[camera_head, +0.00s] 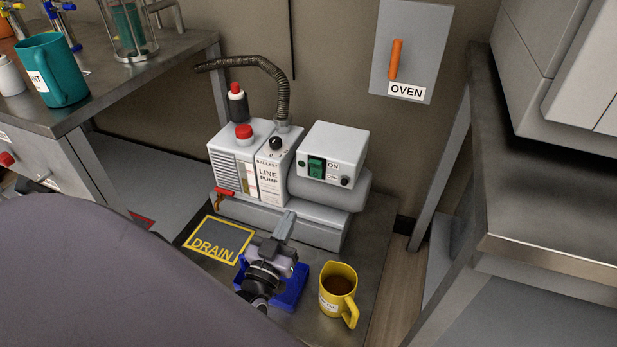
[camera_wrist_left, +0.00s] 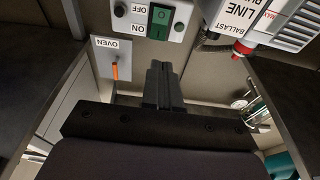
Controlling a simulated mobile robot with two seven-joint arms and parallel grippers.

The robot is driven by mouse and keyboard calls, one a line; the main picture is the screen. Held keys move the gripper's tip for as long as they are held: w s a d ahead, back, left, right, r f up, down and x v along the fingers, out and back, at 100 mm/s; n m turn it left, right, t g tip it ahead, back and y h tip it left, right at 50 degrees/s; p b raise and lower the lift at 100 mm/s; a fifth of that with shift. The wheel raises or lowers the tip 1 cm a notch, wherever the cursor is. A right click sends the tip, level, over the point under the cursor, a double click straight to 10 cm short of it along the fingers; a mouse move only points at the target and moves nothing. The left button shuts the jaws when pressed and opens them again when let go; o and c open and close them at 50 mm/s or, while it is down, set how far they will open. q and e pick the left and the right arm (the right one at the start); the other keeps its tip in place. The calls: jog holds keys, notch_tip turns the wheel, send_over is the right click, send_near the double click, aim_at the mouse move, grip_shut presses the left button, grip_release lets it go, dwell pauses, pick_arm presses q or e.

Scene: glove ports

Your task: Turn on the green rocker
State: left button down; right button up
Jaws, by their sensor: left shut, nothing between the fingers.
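The green rocker (camera_head: 316,167) is set in the front of a white box on the line pump, beside ON and OFF labels. It also shows, upside down, at the top of the left wrist view (camera_wrist_left: 159,16). I cannot tell which way it is pressed. My left gripper (camera_head: 287,221) is in front of and below the rocker, apart from it in the head view. Its fingers, also in the left wrist view (camera_wrist_left: 160,72), are shut and empty, pointing towards the pump unit. My right gripper is not in view.
The line pump (camera_head: 267,180) has a red knob, a black knob and a hose. A yellow mug (camera_head: 338,290) with brown liquid stands right of my gripper; a blue object (camera_head: 291,292) is partly hidden under it. An OVEN switch (camera_head: 396,60) is on the wall.

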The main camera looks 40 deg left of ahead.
aim_at(313, 166)
pick_arm(q)
jog(key=b+x, duration=0.3)
jog(key=x, duration=0.8)
jog(key=shift+w, duration=0.4)
jog(key=shift+w+a+r+b, duration=0.2)
jog(key=shift+w+b, duration=0.1)
jog(key=shift+w, duration=0.25)
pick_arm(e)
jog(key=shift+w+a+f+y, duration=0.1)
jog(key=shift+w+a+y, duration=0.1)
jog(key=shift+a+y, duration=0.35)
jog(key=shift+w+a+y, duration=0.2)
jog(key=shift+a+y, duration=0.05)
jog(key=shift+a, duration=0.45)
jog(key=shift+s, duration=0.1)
